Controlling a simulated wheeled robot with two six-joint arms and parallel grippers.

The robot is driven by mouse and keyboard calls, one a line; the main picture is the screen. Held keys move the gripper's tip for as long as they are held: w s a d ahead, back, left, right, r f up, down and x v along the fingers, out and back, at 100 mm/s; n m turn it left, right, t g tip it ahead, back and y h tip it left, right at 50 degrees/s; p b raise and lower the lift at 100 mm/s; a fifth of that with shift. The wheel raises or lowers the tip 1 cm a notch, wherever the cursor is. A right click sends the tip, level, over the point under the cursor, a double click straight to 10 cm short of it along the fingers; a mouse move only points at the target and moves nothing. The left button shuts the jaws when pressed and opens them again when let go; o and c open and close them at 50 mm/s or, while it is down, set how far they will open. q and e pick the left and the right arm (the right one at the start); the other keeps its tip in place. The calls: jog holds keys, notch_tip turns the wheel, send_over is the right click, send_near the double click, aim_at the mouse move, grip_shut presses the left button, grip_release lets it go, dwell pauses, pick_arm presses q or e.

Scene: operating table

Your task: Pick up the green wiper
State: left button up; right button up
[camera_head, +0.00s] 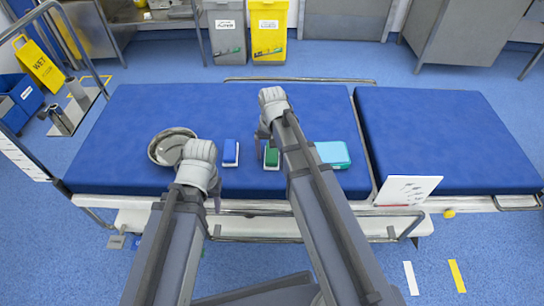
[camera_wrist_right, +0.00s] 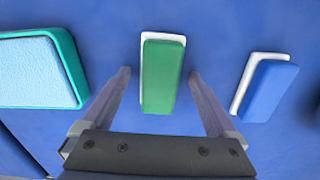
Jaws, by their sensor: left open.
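The green wiper (camera_head: 271,157), a green block on a white base, lies on the blue operating table (camera_head: 130,115) near its front edge. In the right wrist view the green wiper (camera_wrist_right: 162,76) is between the two fingers of my right gripper (camera_wrist_right: 160,74), which is open and empty. A gap shows on each side of the wiper. In the head view my right gripper (camera_head: 262,136) is just above and left of the wiper, partly hidden by its wrist. My left gripper (camera_head: 215,196) is open near the table's front edge, its fingers mostly hidden behind its wrist.
A blue wiper (camera_head: 231,152) lies left of the green one, and a teal box (camera_head: 333,154) lies to its right. A metal bowl (camera_head: 160,148) is behind my left wrist. The table's back half is mostly clear. A white card (camera_head: 407,190) stands at the front right.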

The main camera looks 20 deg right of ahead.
aim_at(273, 152)
jog(key=c, duration=1.3)
jog(key=shift+r, duration=0.15)
jog(key=shift+c, duration=0.2)
notch_tip(273, 152, up, 10)
jog(key=p, duration=1)
jog(key=o, duration=0.8)
jog(key=c, duration=0.6)
jog(key=shift+d, duration=0.1)
